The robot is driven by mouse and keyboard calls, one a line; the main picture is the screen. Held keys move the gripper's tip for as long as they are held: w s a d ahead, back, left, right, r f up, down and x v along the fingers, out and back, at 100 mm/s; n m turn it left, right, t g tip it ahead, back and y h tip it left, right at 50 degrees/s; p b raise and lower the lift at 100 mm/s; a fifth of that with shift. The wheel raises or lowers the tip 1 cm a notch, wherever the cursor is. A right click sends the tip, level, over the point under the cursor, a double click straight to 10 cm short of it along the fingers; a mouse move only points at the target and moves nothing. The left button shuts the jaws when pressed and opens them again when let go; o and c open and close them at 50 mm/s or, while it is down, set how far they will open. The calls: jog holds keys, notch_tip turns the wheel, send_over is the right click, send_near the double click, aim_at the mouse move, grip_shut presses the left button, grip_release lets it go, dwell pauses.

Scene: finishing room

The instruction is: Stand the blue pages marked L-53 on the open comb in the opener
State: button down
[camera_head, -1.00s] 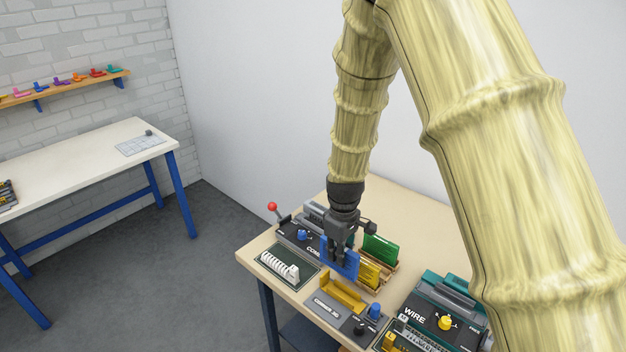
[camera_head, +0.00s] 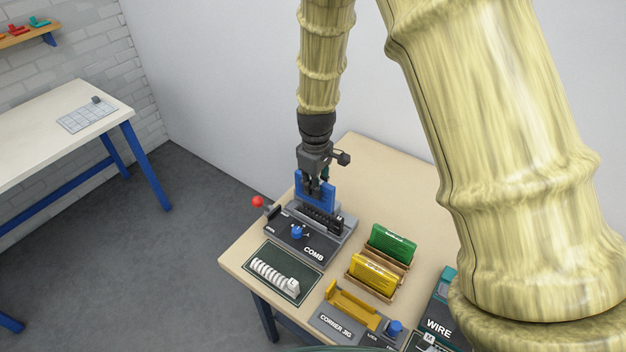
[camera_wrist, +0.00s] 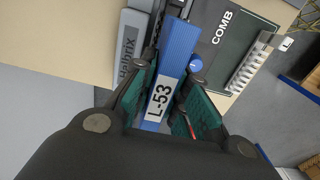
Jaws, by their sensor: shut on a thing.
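My gripper (camera_head: 315,186) is shut on the blue pages (camera_head: 301,191), near the back of the comb opener (camera_head: 292,241). The opener, marked COMB, has a blue knob and a red-balled lever. A dark toothed strip (camera_head: 322,219) runs along it, in front of the pages in the head view. The pages appear upright. I cannot tell whether their lower edge touches the opener or a comb.
A white comb (camera_head: 271,275) lies on a dark green mat. Yellow pages (camera_head: 374,276) and green pages (camera_head: 393,243) stand in a wooden rack to the right. The corner jig (camera_head: 349,311) and wire machine (camera_head: 437,318) are nearer. The table behind the rack is clear.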

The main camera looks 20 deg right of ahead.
aim_at(316, 204)
jog(key=shift+s+f, duration=0.15)
jog(key=shift+s, duration=0.2)
jog(key=shift+s+f+b, duration=0.15)
jog(key=shift+f+b, duration=0.05)
jog(key=shift+b, duration=0.2)
jog(key=f+b, duration=0.1)
jog(key=w+f, duration=0.1)
jog(key=f, duration=0.1)
jog(key=shift+w+f+b, duration=0.1)
jog(key=shift+w+b, duration=0.05)
jog(key=shift+b, duration=0.2)
jog(key=shift+s+f+b, duration=0.4)
jog(key=shift+f+b, duration=0.15)
jog(key=shift+w+f, duration=0.2)
jog(key=shift+f, duration=0.05)
jog(key=shift+s, duration=0.1)
jog(key=shift+r, duration=0.1)
jog(key=shift+s+p, duration=0.1)
jog(key=shift+p, duration=0.25)
